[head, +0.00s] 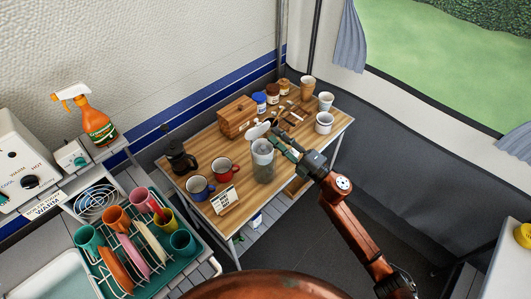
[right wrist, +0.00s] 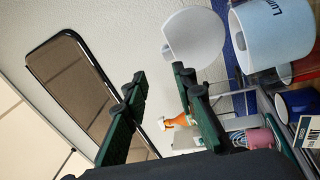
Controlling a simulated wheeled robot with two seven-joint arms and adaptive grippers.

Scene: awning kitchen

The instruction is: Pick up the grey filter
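A tall cylinder (head: 262,167) with a grey, see-through lower body and a pale top stands upright on the wooden table. I cannot tell for sure that it is the grey filter. A white rounded piece (head: 257,131) shows just behind its top; in the right wrist view a white disc-like piece (right wrist: 195,33) shows beyond one fingertip, beside a white cylinder with dark lettering (right wrist: 275,35). My right gripper (head: 277,137) is above the table beside the cylinder's top. Its fingers are apart with nothing between them; contact with the white piece is unclear. My left gripper is not in view.
The wooden table (head: 200,152) also holds a red mug (head: 225,168), blue mug (head: 199,188), black press (head: 179,158), card (head: 224,200), wooden box (head: 237,117), jars and pale cups (head: 324,122). A dish rack (head: 140,240) is at lower left.

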